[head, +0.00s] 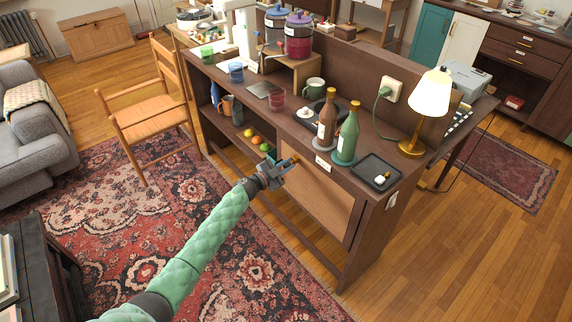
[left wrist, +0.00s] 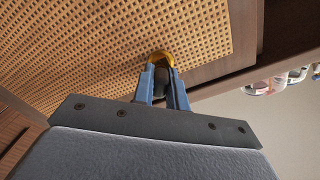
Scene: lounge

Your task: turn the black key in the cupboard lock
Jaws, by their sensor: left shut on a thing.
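The cupboard with a woven cane door (head: 318,200) is set in the dark wooden sideboard; the cane also fills the upper left of the left wrist view (left wrist: 90,50). A round brass lock (left wrist: 161,57) sits at the door's edge, just beyond my left fingertips. My left gripper (head: 290,164) is at the top left of the door, shut on the black key. In the left wrist view the gripper (left wrist: 163,82) shows a dark piece, the key (left wrist: 161,88), between its blue fingers. The fingers cover most of the key, and its exact angle is unclear. My right gripper is out of view.
Two bottles (head: 347,135), a black tray (head: 375,172) and a lit lamp (head: 431,95) stand on the sideboard top above the door. Fruit (head: 256,139) lies on the open shelf left of it. A wooden chair (head: 150,110) stands further left. Rug floor before the door is clear.

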